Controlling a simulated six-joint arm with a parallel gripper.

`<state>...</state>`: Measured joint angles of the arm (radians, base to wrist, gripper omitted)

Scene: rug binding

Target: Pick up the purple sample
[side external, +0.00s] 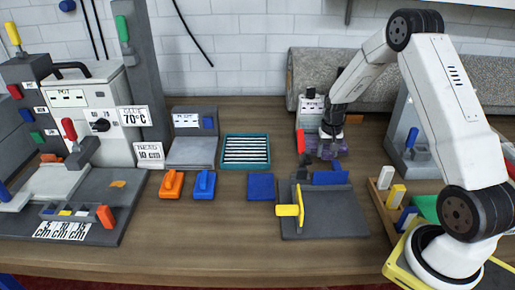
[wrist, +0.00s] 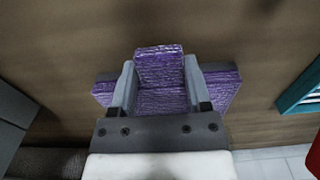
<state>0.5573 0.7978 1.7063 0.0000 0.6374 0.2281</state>
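The purple sample (side external: 327,150) lies at the back of the bench, right of centre, under my gripper (side external: 331,131). In the wrist view the purple sample (wrist: 219,86) has a ribbed, woven look, with a narrow raised middle part and a wider part reaching out on both sides. My gripper (wrist: 160,72) has its two grey fingers on either side of the raised middle part, very close to it. I cannot tell whether the fingers press on it. The gripper's palm hides the near part of the sample.
A red piece (side external: 301,141) stands close on the left of my gripper. A grey board (side external: 325,217) with a yellow piece (side external: 290,211) and a blue block lies in front. A teal tray (side external: 246,165) is further left. A grey roll (side external: 300,75) lies behind.

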